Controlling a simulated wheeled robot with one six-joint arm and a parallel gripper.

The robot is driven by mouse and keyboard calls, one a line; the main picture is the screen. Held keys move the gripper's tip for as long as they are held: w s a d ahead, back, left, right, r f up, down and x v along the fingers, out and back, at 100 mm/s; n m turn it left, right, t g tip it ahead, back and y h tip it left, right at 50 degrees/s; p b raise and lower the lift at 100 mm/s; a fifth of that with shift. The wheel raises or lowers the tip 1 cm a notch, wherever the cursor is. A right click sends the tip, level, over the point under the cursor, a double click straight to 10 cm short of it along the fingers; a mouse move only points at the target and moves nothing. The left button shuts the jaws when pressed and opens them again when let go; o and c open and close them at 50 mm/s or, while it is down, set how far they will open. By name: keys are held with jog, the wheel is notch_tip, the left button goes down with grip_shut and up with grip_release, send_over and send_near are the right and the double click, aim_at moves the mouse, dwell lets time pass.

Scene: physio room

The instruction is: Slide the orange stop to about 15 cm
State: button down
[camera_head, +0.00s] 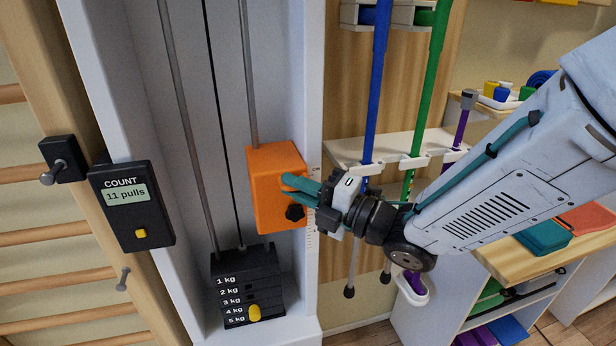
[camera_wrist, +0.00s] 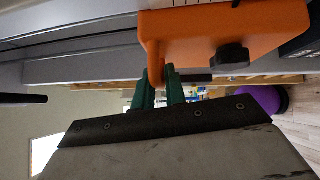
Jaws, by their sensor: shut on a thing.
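The orange stop (camera_head: 272,165) is a block on a vertical rod inside the white frame, above the weight stack, with a black knob (camera_head: 295,213) on its lower front. My gripper (camera_head: 300,190) reaches it from the right, its green fingers shut on a part of the stop's front. In the wrist view the orange stop (camera_wrist: 220,30) fills the top, and the green fingers (camera_wrist: 162,92) close around a small orange tab below it. A ruler scale (camera_head: 311,225) runs down the frame beside the stop. Its numbers are too small to read.
The weight stack (camera_head: 245,290), marked 1 kg to 5 kg with a yellow pin, stands below the stop. A counter (camera_head: 132,205) reading 11 pulls is at the left. Blue and green poles (camera_head: 373,90) stand in a rack behind my gripper, with a shelf (camera_head: 555,262) at the right.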

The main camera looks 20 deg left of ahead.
jog(key=shift+r, duration=0.1)
jog(key=c, duration=1.5)
grip_release()
jog(key=s+d, duration=0.1)
jog(key=d, duration=0.6)
jog(key=shift+d+f, duration=0.35)
jog(key=shift+f, duration=0.1)
